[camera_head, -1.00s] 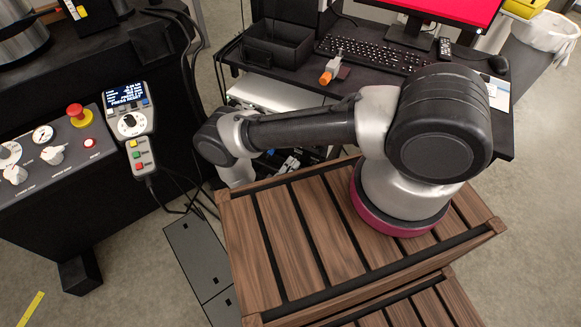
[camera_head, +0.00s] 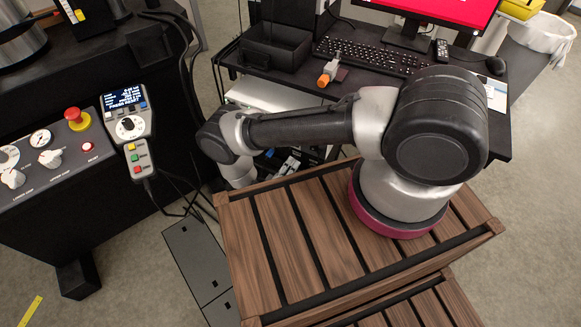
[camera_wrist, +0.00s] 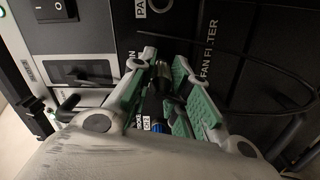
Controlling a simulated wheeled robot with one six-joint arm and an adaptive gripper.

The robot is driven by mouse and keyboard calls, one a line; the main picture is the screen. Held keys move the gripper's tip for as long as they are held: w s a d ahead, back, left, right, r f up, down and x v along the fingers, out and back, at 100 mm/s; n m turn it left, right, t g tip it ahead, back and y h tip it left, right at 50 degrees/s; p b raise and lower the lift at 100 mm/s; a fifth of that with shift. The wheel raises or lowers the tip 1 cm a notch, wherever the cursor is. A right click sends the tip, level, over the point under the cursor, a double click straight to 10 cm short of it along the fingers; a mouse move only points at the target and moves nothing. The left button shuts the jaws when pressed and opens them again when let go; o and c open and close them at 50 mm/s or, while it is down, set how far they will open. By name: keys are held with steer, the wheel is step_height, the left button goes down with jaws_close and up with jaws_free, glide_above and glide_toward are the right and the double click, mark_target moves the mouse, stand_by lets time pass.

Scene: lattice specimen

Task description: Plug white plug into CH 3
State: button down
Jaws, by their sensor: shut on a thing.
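My gripper (camera_wrist: 165,70) shows in the wrist view, its green-padded fingers close around a dark plug-like piece (camera_wrist: 154,103). Below that piece, between the fingers, are a blue ring (camera_wrist: 157,127) and small white labels; I cannot tell whether these belong to the held piece. No clearly white plug body shows, and I cannot tell whether the held end touches a socket. The fingers are in front of a black equipment panel (camera_wrist: 235,65) marked "FAN FILTER". No CH 3 marking is readable. In the head view my gripper is hidden behind the crate and my arm.
A thin black cable (camera_wrist: 240,42) loops across the panel's right side. A rocker switch (camera_wrist: 57,10) and a display window (camera_wrist: 80,73) are at left. In the head view, a wooden crate top (camera_head: 325,225) stands in front of the equipment under the desk (camera_head: 495,130).

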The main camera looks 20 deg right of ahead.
mark_target(290, 167)
stand_by(0.3)
steer(key=c, duration=0.8)
jaws_free()
steer(key=shift+v, duration=2.5)
step_height(290, 167, up, 10)
